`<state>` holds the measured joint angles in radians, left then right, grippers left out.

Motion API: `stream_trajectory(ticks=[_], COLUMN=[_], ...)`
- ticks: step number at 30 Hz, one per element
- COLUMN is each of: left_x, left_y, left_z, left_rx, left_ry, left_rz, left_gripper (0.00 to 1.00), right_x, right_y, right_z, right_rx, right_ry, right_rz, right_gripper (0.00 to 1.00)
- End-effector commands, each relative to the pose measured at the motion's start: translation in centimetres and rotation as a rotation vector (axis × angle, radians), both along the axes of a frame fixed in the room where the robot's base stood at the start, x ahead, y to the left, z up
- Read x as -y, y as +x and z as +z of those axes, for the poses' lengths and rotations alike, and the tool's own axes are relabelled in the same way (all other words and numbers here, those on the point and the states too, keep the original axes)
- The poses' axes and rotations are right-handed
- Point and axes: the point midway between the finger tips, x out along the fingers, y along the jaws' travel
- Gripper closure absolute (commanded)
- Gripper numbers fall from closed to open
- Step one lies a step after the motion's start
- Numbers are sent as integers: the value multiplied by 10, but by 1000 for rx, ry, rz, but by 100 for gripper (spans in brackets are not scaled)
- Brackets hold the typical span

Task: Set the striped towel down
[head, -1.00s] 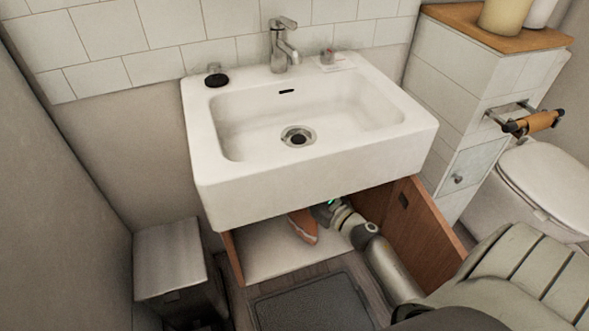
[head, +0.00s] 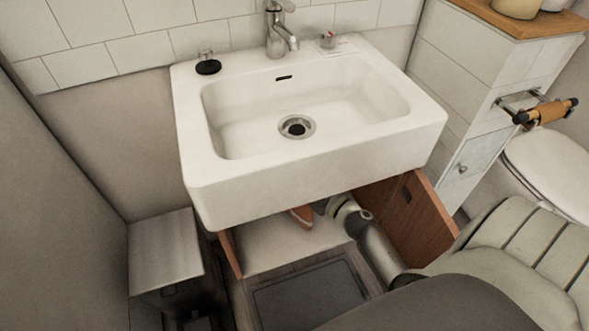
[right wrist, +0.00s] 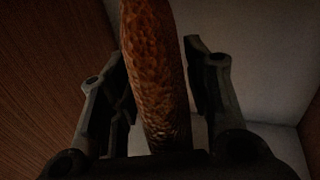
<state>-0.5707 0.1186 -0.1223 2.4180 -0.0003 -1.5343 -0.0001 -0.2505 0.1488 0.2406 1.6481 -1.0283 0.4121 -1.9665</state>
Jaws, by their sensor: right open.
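The towel (head: 302,216) is an orange-brown cloth in the open cabinet under the sink, partly hidden by the basin's front edge. Its white stripe, if any, is hard to make out here. In the right wrist view the towel (right wrist: 157,80) is a long, rough-textured roll standing between my right gripper's fingers (right wrist: 153,52). The fingers are open, with a gap visible on the towel's right side and a narrower one on its left. In the head view my right gripper is mostly hidden under the sink beside the towel. My left gripper is not in view.
The cabinet's pale floor (head: 285,247) is clear in front. Its open wooden door (head: 415,220) stands right of my arm, and the white sink (head: 310,175) hangs overhead. A metal bin (head: 165,250) stands left. The toilet (head: 550,165) is at right.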

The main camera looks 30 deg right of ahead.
Motion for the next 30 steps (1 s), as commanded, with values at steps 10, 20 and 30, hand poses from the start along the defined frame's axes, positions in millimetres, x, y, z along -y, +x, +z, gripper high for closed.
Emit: stream_trajectory(ticks=[10, 20, 30], left_x=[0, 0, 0], left_y=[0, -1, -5], left_z=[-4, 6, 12], left_rx=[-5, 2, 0], left_ry=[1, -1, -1], left_rz=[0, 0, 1], left_gripper=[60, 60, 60], right_x=[2, 14, 19], right_y=[-16, -85, -118], right_z=[1, 0, 1], right_rx=[-3, -3, 0], right_ry=[3, 2, 0], right_rz=[-1, -1, 0], right_gripper=[56, 56, 56])
